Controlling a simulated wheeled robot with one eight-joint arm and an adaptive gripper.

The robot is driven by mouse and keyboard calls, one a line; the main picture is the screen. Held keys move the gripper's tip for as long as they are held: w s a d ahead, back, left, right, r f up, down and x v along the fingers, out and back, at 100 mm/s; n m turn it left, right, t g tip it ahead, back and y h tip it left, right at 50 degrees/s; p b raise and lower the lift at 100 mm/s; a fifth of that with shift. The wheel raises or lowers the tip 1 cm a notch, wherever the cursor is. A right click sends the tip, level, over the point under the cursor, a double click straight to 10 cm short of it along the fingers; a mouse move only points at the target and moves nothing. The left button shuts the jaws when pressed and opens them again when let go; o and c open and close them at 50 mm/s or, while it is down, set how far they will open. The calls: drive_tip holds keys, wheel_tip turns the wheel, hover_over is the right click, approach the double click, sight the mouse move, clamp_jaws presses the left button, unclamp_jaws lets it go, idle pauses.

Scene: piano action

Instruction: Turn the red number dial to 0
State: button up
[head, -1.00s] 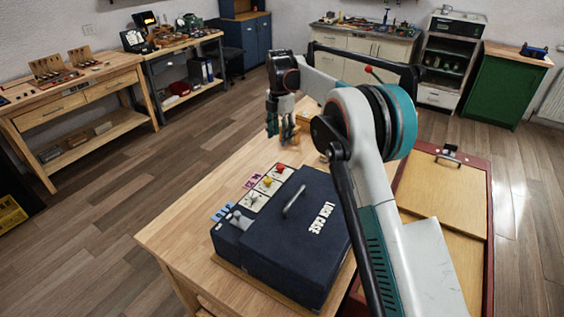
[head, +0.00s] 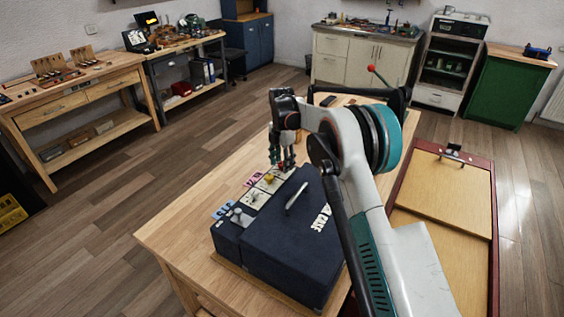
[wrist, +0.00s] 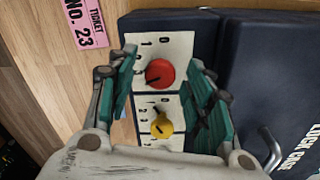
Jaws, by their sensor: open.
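The red number dial (wrist: 159,73) sits on a white number plate (wrist: 151,48) on the dark blue lock case (head: 275,243). In the wrist view its dark pointer mark runs toward the lower left, and digits 0 and 1 show on the plate above it. My gripper (wrist: 165,82) is open, with one teal finger on each side of the red dial and visible gaps to it. In the head view my gripper (head: 283,168) points down over the far end of the dial row and mostly hides the red dial.
A yellow dial (wrist: 162,125) sits next to the red one. A pink ticket (wrist: 85,22) lies on the wooden table beside the case. The case has a metal handle (head: 297,198) on top. The table's left part is clear.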

drive_tip(key=c, duration=1.1)
drive_tip(key=shift+m, duration=0.3)
drive_tip(key=m, duration=1.6)
drive_tip(key=shift+m+b, duration=0.3)
drive_tip(key=m, duration=0.6)
drive_tip(key=shift+m, duration=0.3)
